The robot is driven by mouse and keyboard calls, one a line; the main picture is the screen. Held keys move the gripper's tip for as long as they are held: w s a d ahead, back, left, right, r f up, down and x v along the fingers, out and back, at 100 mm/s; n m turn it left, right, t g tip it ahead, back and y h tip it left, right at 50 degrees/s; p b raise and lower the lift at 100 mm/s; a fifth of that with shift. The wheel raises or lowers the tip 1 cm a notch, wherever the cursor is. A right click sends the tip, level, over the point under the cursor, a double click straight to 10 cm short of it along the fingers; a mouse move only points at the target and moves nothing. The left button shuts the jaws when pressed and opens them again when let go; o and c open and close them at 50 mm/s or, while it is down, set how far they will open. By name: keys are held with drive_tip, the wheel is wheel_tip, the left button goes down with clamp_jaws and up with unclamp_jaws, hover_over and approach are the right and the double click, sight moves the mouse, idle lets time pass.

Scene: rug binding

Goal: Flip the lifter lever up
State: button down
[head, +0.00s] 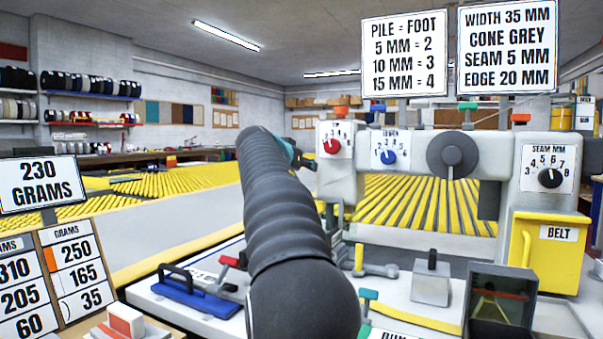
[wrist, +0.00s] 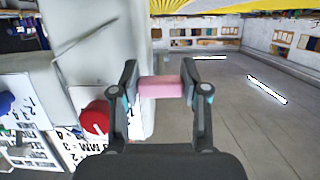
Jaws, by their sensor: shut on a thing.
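My gripper (wrist: 160,88) is shut on a short pink cylindrical grip (wrist: 161,87), held crosswise between its two fingertips. The grip lies beside the pale machine housing (wrist: 66,42), near the red knob (wrist: 95,117) in the wrist view. It looks like the handle of the lifter lever, but no label on it shows. Its pivot and whether it is up or down cannot be made out. In the head view my dark arm covers the lever, and only part of my gripper (head: 297,156) shows at the left end of the machine (head: 345,185).
The machine's face carries a red dial (head: 331,146), a blue dial (head: 388,157) and a grey handwheel (head: 452,155). A yellow belt box (head: 545,250) is at right.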

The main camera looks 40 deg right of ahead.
drive_tip(key=shift+d+r+p, duration=0.15)
drive_tip(key=shift+r+p, duration=0.5)
drive_tip(key=shift+r, duration=1.2)
drive_tip(key=c, duration=1)
unclamp_jaws()
drive_tip(key=o, duration=0.4)
drive_tip(key=shift+w, duration=0.1)
drive_tip(key=shift+o, duration=0.2)
drive_tip(key=shift+f, duration=0.15)
drive_tip(key=v, duration=1.2)
drive_tip(key=shift+f, duration=0.15)
